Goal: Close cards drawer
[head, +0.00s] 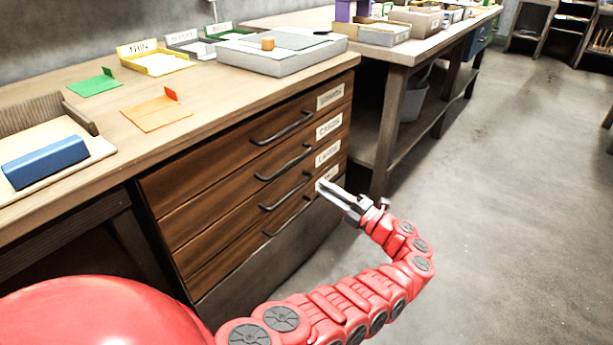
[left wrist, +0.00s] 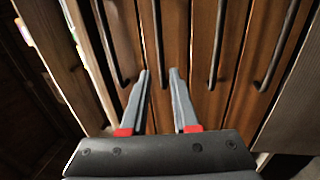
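The drawer unit under the bench has a stack of wooden fronts with dark bar handles. The cards drawer (head: 237,176) looks like the second from the top, by its white label (head: 328,127). Its front looks about level with its neighbours; a small gap cannot be told. My left gripper (head: 320,186) is in front of the unit's right end, hiding part of the lowest label. In the left wrist view the fingers (left wrist: 159,72) are apart and empty. A handle (left wrist: 157,45), second from the left, shows between them; contact cannot be told. My right gripper is not in view.
The benchtop (head: 215,108) above holds a blue block (head: 45,162), green and orange trays and a large grey box (head: 280,55). A second bench (head: 400,52) with bins stands beyond, its leg near the unit. The floor (head: 500,180) at right is clear.

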